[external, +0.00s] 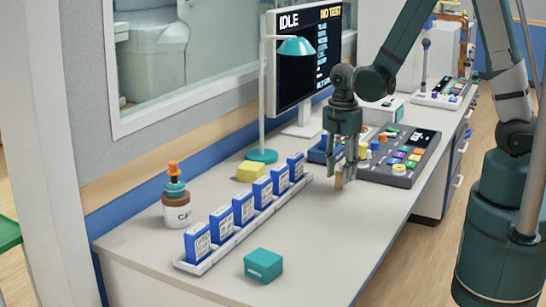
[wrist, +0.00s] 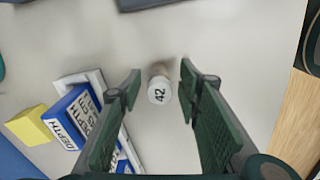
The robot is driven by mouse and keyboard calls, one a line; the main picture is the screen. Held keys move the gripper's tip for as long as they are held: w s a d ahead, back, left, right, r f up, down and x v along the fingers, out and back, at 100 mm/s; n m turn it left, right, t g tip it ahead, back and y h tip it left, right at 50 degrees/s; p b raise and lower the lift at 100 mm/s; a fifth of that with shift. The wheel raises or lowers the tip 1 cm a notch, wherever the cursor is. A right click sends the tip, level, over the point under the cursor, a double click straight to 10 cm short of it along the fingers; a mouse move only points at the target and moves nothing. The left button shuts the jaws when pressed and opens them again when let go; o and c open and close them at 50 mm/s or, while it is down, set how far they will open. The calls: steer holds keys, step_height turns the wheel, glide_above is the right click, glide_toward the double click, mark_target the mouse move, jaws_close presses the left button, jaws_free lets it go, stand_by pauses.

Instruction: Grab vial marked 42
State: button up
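The vial marked 42 (wrist: 159,90) shows in the wrist view as a small round white top with a black "42", with a brownish body behind it. It stands on the pale bench between the two green fingers of my gripper (wrist: 161,72). The fingers are open, with a gap on each side of the vial. In the external view my gripper (external: 347,168) points down over the bench, left of the button panel. A small beige shape shows at its fingertips there, but I cannot tell whether it is the vial.
A white rack (external: 232,243) of several blue labelled boxes runs left of my gripper. A teal box (external: 263,265), a yellow block (external: 250,171), a green lamp (external: 262,155), a bottle (external: 177,207) and a button panel (external: 401,168) stand around.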

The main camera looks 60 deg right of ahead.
steer(key=shift+c, duration=0.6)
steer(key=c, duration=0.9)
steer(key=shift+o, duration=0.2)
steer(key=shift+r+p, duration=1.1)
steer(key=shift+r, duration=3.9)
